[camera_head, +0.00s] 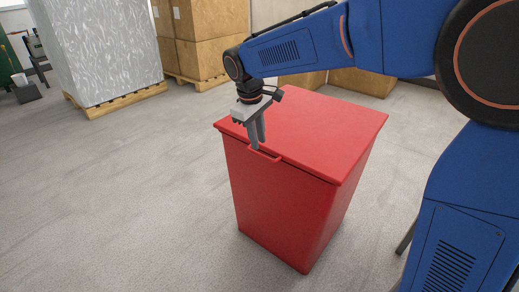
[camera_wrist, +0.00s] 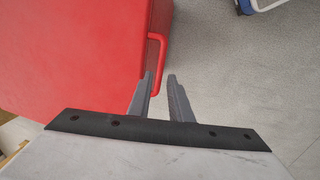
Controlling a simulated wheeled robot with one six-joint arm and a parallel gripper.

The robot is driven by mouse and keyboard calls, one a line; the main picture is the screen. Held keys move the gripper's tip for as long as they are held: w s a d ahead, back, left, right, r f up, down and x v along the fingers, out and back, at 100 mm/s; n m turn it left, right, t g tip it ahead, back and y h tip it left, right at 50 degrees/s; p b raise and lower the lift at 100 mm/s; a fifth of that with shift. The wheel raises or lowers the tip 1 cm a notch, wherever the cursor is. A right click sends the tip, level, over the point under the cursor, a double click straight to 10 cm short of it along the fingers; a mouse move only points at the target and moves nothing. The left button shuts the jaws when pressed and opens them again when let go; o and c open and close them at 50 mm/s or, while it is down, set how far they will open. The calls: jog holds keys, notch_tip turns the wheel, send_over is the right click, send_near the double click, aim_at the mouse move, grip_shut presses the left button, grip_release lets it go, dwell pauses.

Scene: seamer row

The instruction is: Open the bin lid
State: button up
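A red bin (camera_head: 273,203) stands on the floor with its flat red lid (camera_head: 315,130) lying shut on top. The lid's handle (camera_head: 264,156) is a red loop on the front edge; it also shows in the wrist view (camera_wrist: 158,58). My gripper (camera_head: 257,146) points down at the handle. In the wrist view its two grey fingers (camera_wrist: 161,78) are apart, with the handle's near end between or just beyond the tips. I cannot tell whether a finger touches the handle.
A wrapped pallet load (camera_head: 105,45) and stacked cardboard boxes (camera_head: 205,40) on pallets stand at the back. A green object (camera_head: 8,65) is at the far left. The grey floor (camera_head: 110,200) left of the bin is clear.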

aim_at(260, 154)
jog(key=shift+w+d+f, duration=0.1)
jog(key=shift+w+f, duration=0.05)
jog(key=shift+f, duration=0.7)
jog(key=shift+w+d+f, duration=0.1)
jog(key=shift+f, duration=0.7)
jog(key=shift+w+d+f, duration=0.1)
jog(key=shift+w+f, duration=0.05)
jog(key=shift+f, duration=0.7)
jog(key=shift+c, duration=0.4)
grip_shut()
